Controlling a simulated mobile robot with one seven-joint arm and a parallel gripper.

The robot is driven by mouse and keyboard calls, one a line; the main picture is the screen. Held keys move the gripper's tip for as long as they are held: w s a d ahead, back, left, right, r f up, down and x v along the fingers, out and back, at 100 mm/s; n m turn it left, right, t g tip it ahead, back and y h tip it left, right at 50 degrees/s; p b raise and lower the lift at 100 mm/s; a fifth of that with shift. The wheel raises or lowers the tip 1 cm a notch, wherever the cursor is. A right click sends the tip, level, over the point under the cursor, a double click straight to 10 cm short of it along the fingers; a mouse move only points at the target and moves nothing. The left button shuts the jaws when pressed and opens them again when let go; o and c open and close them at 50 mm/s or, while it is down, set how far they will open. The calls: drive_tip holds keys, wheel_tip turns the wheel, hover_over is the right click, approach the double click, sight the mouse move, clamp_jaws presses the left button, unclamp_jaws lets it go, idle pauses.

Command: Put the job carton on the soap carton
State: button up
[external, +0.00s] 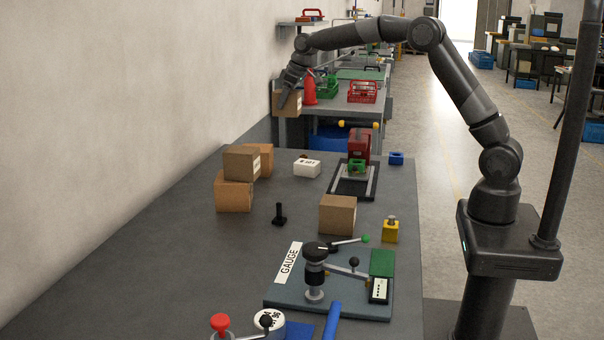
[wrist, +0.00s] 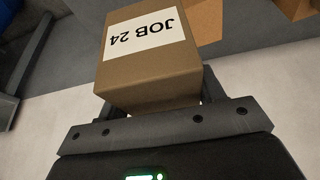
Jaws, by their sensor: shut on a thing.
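The job carton (wrist: 150,75), a brown box with a white "JOB 24" label, fills the middle of the wrist view. My gripper (wrist: 158,98) is shut on it. In the external view the held carton (external: 291,101) is in the air beyond the bench's far left end, near the wall, with my gripper (external: 284,100) pointing down at it. Several similar cartons stand on the bench: a lower one (external: 233,197), one on top of it (external: 240,163), one behind (external: 266,158) and one at the middle (external: 338,215). No soap label is readable, so I cannot tell which is the soap carton.
The grey bench (external: 150,240) is clear at the left. A white labelled box (external: 307,168), a black peg (external: 279,215), a red-and-green device (external: 359,150) and a gauge fixture (external: 330,285) stand on it. The wall is close on the left.

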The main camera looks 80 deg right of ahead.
drive_tip(key=w+a+f, duration=0.4)
drive_tip(key=a, duration=0.1)
drive_tip(key=w+a+f, duration=0.2)
drive_tip(key=shift+w+a+f, duration=0.1)
drive_tip(key=shift+w+a, duration=0.1)
drive_tip(key=shift+a, duration=0.2)
drive_tip(key=shift+f, duration=1.95)
drive_tip(key=shift+f, duration=0.15)
drive_tip(key=o, duration=1.1)
